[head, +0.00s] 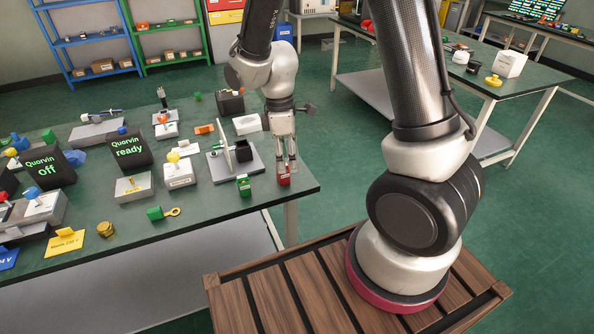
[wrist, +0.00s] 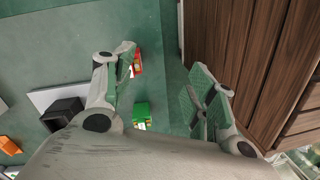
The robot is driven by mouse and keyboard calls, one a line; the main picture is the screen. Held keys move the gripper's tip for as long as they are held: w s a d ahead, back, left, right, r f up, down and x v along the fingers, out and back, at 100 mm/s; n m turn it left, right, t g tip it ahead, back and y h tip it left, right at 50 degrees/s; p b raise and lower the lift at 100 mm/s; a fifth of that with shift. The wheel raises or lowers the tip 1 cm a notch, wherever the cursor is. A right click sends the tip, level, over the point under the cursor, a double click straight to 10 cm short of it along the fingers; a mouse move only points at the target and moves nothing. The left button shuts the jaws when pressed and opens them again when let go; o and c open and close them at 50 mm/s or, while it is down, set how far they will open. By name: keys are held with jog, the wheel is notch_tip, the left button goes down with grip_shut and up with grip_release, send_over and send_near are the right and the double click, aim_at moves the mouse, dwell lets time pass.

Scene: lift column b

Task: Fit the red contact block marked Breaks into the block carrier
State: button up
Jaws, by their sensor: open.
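The red block (head: 284,179) stands near the right end of the green bench. My gripper (head: 287,167) is open just above it in the head view. In the wrist view the red block (wrist: 138,63) shows beside the left finger, partly hidden by it, and not centred in the open jaws (wrist: 163,65). Its marking is too small to read. A green block (head: 243,186) stands to its left and also shows in the wrist view (wrist: 142,111). The likely block carrier (head: 218,168) is a grey base with an upright plate and a dark block, left of my gripper.
A white box (head: 247,124) and an orange piece (head: 204,129) lie behind the carrier. Signs reading "Quorvin ready" (head: 129,149) and "Quorvin off" (head: 47,170) stand farther left. The bench's right edge is close to the red block. The bench front near the green block is clear.

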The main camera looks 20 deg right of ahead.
jog(key=w+n+t, duration=0.1)
jog(key=w+n, duration=0.1)
jog(key=w, duration=0.1)
jog(key=shift+a+r+n+y, duration=0.1)
jog(key=shift+r+n+y, duration=0.05)
jog(key=shift+n+y, duration=0.2)
jog(key=shift+w+a+n, duration=0.15)
jog(key=shift+w+n, duration=0.1)
jog(key=shift+n, duration=0.6)
jog(key=f, duration=0.8)
jog(key=shift+w+d, duration=0.15)
jog(key=shift+d, duration=0.05)
jog(key=shift+r, duration=0.1)
jog(key=c, duration=1.1)
jog(key=shift+o, duration=0.2)
